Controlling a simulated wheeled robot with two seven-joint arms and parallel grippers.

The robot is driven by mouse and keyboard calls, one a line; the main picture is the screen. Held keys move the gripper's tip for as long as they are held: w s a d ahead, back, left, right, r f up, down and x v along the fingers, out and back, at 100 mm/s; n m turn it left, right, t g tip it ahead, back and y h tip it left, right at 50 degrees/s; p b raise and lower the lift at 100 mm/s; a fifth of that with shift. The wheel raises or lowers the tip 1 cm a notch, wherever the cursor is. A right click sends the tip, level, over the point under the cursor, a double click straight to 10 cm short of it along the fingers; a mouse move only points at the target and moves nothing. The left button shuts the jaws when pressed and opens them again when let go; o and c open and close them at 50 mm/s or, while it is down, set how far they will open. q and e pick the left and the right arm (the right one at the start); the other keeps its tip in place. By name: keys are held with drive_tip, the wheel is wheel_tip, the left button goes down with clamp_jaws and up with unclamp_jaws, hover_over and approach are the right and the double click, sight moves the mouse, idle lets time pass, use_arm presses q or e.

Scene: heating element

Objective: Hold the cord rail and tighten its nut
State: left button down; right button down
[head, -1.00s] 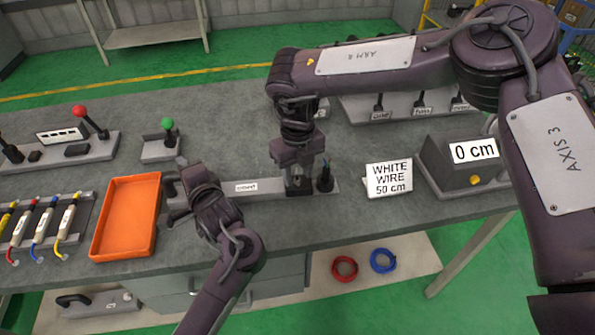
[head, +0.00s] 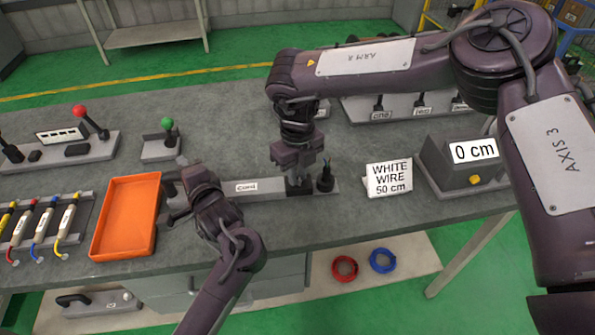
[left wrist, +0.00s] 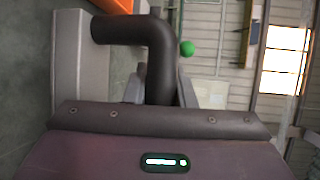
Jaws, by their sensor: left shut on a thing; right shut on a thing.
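The cord rail (head: 262,186) is a grey bar with a "Cord" label, lying on the grey workbench. My left gripper (head: 176,202) is at its left end. In the left wrist view, a black bent handle (left wrist: 135,30) on a grey base runs down between my left gripper's fingers (left wrist: 160,92), which are shut on it. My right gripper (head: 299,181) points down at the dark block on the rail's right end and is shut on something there. The nut is hidden under the right gripper. A black post (head: 326,178) stands just right of it.
An orange tray (head: 126,216) lies left of the rail. A "WHITE WIRE 50 cm" sign (head: 389,179) and a box reading 0 cm (head: 460,165) stand to the right. Lever panels (head: 75,150) stand behind at left. Bare bench lies in front of the rail.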

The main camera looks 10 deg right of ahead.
sight(298, 178)
use_arm(q)
drive_tip(key=shift+f, duration=0.1)
use_arm(e)
drive_tip(key=c, duration=1.3)
unclamp_jaws()
drive_tip(key=shift+c, duration=0.2)
wheel_tip(298, 178, up, 12)
use_arm(q)
drive_tip(key=c, duration=1.1)
unclamp_jaws()
drive_tip(key=shift+c, duration=0.2)
